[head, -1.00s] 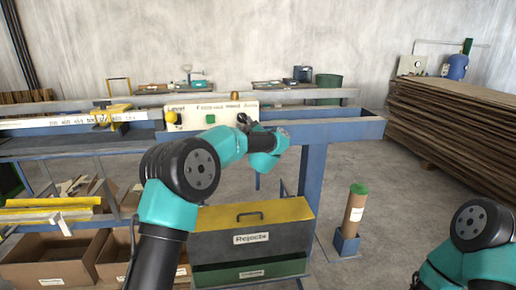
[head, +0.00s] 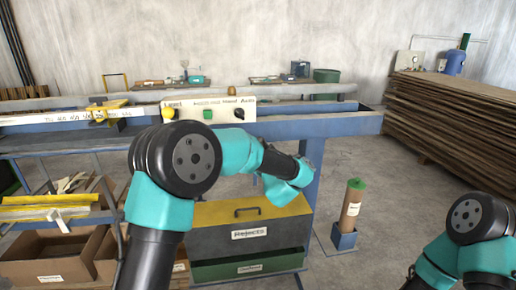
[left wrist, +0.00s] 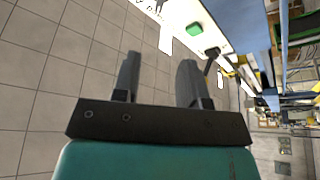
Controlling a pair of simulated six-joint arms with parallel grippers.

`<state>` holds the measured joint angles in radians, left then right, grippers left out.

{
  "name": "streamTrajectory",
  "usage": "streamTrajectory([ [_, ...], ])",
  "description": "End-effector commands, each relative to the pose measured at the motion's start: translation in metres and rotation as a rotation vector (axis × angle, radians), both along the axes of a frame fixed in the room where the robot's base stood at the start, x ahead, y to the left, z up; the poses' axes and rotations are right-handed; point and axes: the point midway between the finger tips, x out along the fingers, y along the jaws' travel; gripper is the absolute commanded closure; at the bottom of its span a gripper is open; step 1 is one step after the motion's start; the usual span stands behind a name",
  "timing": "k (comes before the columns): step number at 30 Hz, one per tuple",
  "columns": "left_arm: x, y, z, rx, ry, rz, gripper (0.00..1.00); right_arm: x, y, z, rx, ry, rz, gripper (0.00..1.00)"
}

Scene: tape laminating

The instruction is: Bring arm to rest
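My left arm reaches from the bottom of the head view over the yellow-topped Rejects box (head: 250,232). The panel's green button also shows in the left wrist view (left wrist: 194,28). My right arm is at the lower right of the head view. Its gripper is out of view.
A blue bench frame (head: 320,127) runs across the middle. A brown tube with a green cap (head: 352,203) stands on the floor at right. Cardboard boxes (head: 48,262) sit at lower left. Stacked brown sheets (head: 455,125) stand at far right. The floor between is bare.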

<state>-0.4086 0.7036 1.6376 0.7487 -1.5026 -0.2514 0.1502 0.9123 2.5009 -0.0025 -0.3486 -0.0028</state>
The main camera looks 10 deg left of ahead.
Motion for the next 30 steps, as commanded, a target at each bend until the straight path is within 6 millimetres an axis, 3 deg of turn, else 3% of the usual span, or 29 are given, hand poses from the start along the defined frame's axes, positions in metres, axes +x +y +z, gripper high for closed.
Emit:
streamTrajectory([
  [9, 0.000, 0.000, -0.001, 0.001, 0.003, -0.002, 0.61, 0.000, 0.000, 0.000, 0.000, 0.000, 0.000, 1.00],
  [14, 0.005, 0.005, -0.027, 0.023, 0.063, -0.048, 0.61, 0.000, 0.000, 0.000, 0.000, 0.000, 0.000, 1.00],
  [17, 0.009, 0.012, -0.066, 0.050, 0.154, -0.116, 0.61, 0.000, 0.000, 0.000, 0.000, 0.000, 0.000, 1.00],
  [23, -0.001, 0.029, -0.177, 0.089, 0.429, -0.310, 0.61, 0.000, 0.000, 0.000, 0.000, 0.000, 0.000, 1.00],
  [26, -0.019, 0.038, -0.234, 0.089, 0.579, -0.405, 0.61, 0.000, 0.000, 0.000, 0.000, 0.000, 0.000, 1.00],
  [30, -0.057, 0.048, -0.307, 0.067, 0.791, -0.532, 0.61, 0.000, 0.000, 0.000, 0.000, 0.000, 0.000, 1.00],
])
